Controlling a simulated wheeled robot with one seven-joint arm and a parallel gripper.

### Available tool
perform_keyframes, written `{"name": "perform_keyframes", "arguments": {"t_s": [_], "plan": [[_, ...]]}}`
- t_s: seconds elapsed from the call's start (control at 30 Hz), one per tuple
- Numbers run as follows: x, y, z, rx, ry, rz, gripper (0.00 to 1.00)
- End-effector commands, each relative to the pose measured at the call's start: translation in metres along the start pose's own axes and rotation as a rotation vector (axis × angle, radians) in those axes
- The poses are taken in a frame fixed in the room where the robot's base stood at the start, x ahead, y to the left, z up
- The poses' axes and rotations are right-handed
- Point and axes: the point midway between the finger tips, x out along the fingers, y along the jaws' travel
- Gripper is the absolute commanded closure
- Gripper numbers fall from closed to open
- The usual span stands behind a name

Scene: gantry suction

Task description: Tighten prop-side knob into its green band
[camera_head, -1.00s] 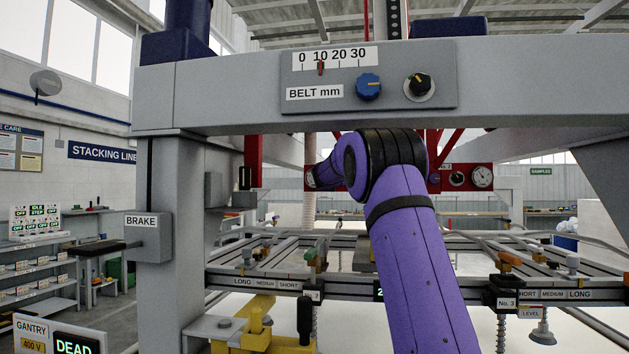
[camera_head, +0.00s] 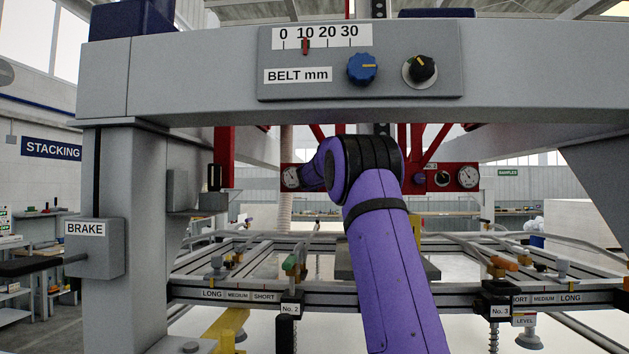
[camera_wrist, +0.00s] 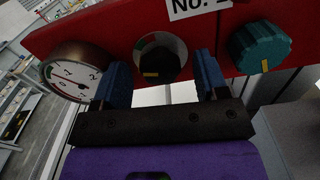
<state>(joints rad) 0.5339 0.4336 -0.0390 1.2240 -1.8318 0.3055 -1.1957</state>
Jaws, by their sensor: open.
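In the wrist view, a black knob (camera_wrist: 153,63) with a yellow mark sits on a pale ring on the red beam (camera_wrist: 105,24). My gripper (camera_wrist: 163,76) is open, with one blue finger on each side of the knob in the picture. I cannot tell whether they touch it. A round gauge (camera_wrist: 74,72) is to the left and a teal knob (camera_wrist: 259,46) to the right. In the head view, my purple arm hides the gripper. Another dark knob (camera_head: 442,178) shows on the red beam at right.
A grey crossbeam (camera_head: 190,85) spans above my arm, with a BELT panel holding a blue knob (camera_head: 362,68) and a black knob (camera_head: 421,69). The BRAKE box (camera_head: 95,247) is on the left post. A rail frame (camera_head: 225,283) with clamps lies below.

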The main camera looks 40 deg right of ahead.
Motion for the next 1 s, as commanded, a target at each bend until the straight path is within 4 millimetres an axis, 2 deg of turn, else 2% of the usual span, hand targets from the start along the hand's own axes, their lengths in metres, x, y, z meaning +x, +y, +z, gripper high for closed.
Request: {"name": "perform_keyframes", "arguments": {"t_s": [0.17, 0.4, 0.67, 1.0], "plan": [[0.0000, 0.0001, 0.0001, 0.000, 0.000, 0.000, 0.33], [-0.0001, 0.0002, 0.0001, 0.000, 0.000, 0.000, 0.82], [-0.0003, 0.0006, 0.0001, 0.067, -0.001, 0.000, 0.82], [-0.0002, -0.0002, -0.0001, 0.367, 0.000, 0.000, 0.82]]}}
